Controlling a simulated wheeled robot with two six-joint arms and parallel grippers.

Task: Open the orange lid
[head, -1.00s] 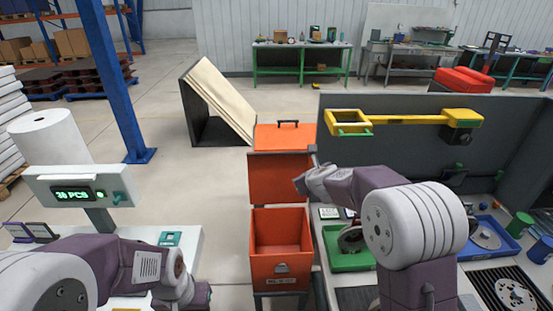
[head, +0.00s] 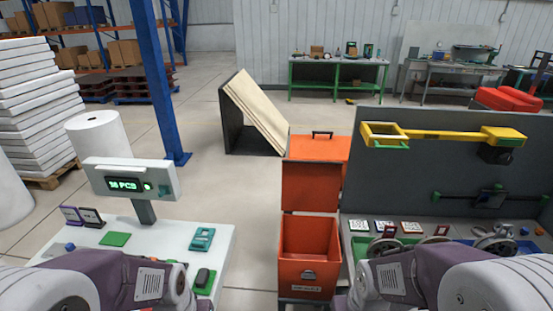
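An orange bin (head: 308,270) stands in the middle of the head view, its top open and its inside visible. The orange lid (head: 310,186) stands raised, roughly upright, at the back of the opening. A further orange surface (head: 338,152) with a black handle (head: 322,134) shows behind the lid; I cannot tell whether it is part of the same bin. My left arm is at the bottom left and my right arm at the bottom right, beside the bin. Neither gripper's fingers show. Nothing of mine touches the lid.
A white table with a counter display (head: 130,183) stands left of the bin. A grey workbench with a dark back panel (head: 430,175) and a yellow bar (head: 450,134) stands right. A blue post (head: 164,80) rises at left. Open floor lies between the post and the bin.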

